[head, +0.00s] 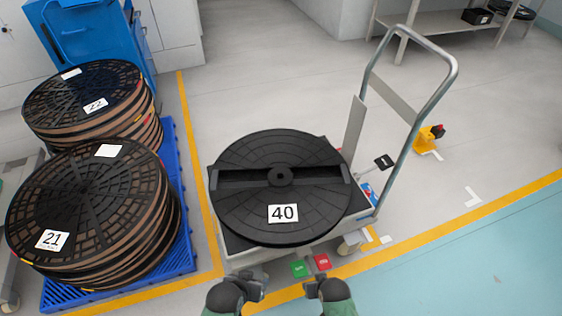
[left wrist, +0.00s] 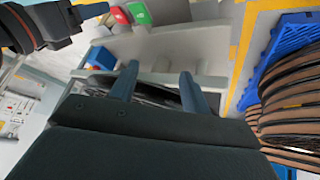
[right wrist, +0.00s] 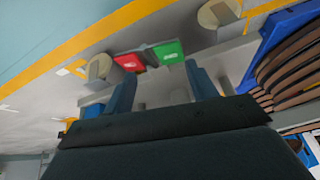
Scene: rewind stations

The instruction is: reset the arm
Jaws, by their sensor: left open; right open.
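My left gripper (head: 252,284) is at the bottom of the head view, in front of the cart's near edge. Its two blue fingers (left wrist: 158,88) stand apart in the left wrist view, with nothing between them held. My right gripper (head: 318,284) is just to its right in the head view, also empty. Its fingers (right wrist: 160,88) stand apart in the right wrist view. Both grippers are close together, below a black reel (head: 250,190) labelled 40 that lies flat on a cart.
The grey cart (head: 232,252) has a tall metal handle (head: 452,75). Reels (head: 85,205) labelled 21 and 22 are stacked on a blue pallet (head: 180,255) at left. Green (head: 299,268) and red (head: 322,262) pedals are near the grippers. Floor at right is mostly clear.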

